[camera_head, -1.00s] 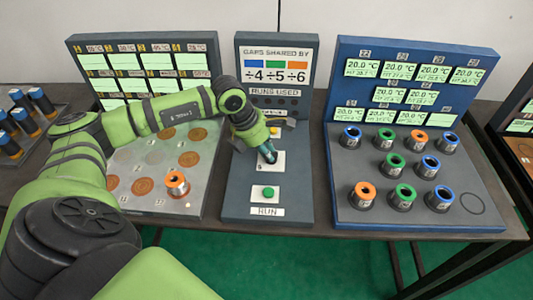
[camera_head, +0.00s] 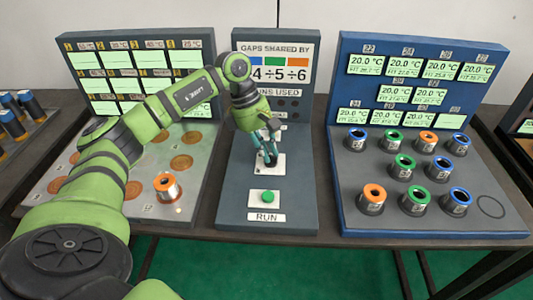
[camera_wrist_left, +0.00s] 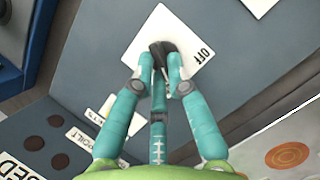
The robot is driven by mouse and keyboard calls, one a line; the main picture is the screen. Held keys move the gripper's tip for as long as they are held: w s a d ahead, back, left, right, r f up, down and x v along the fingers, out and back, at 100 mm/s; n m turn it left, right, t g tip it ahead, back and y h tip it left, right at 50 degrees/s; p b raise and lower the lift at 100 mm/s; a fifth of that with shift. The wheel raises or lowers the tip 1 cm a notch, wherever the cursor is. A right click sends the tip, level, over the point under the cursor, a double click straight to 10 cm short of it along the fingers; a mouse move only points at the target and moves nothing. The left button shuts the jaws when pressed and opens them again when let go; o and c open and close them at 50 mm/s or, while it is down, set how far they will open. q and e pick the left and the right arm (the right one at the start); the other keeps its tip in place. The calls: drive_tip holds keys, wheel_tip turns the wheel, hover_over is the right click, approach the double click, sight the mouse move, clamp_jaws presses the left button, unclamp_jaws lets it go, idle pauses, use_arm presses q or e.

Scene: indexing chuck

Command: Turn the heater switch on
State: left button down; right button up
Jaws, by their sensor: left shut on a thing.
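The heater switch is a dark lever (camera_wrist_left: 161,48) on a white plate (camera_wrist_left: 192,50); the word OFF shows at the plate's right in the left wrist view. In the head view the plate (camera_head: 280,169) lies on the middle grey-blue panel, above the green RUN button. My left gripper (camera_wrist_left: 159,80) has its teal fingers closed around the dark lever, low over the plate. It also shows in the head view (camera_head: 268,156), where the fingers hide the lever. My right gripper is not in view.
The green RUN button (camera_head: 267,197) sits in front of the switch plate. A grey board with round copper spots and one orange-topped cylinder (camera_head: 167,187) is at left. A blue board (camera_head: 343,212) with several ringed cylinders and displays is at right.

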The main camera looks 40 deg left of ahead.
use_arm(q)
drive_tip(key=shift+w+m, duration=0.1)
drive_tip(key=shift+m, duration=0.5)
drive_tip(key=c, duration=1.2)
unclamp_jaws()
drive_tip(key=v, duration=1.2)
drive_tip(key=shift+w, duration=0.15)
drive_tip(key=shift+d+r, duration=0.1)
drive_tip(key=shift+r, duration=0.05)
